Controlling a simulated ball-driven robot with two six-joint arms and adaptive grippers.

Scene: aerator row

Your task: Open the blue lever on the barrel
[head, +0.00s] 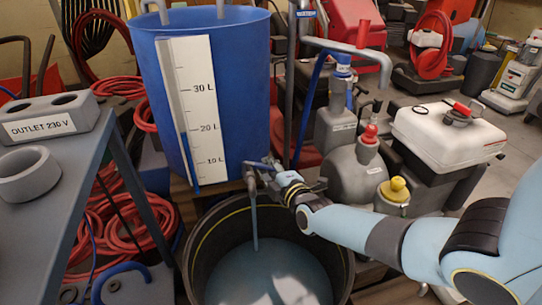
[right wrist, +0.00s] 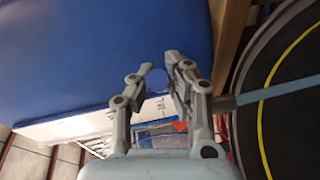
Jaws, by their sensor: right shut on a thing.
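The blue barrel (head: 250,75) stands upright, with a white scale (head: 203,100) marked 10 L, 20 L and 30 L. The blue column on the scale reaches about 20 L. A tap (head: 251,183) sits low on the barrel's right side, with the blue lever (head: 260,166) at its top. A pale blue stream (head: 255,225) runs from the tap into the black tub (head: 203,240). My right gripper (head: 272,172) is at the tap, shut on the lever, which its fingers mostly hide. In the right wrist view, a small blue piece shows between the fingers (right wrist: 159,75).
A grey table (head: 75,195) with an outlet box (head: 45,118) stands at left. Red hoses (head: 125,225) lie below it. A grey canister with a red cap (head: 355,170) and a yellow-capped bottle (head: 393,195) stand close behind my right arm.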

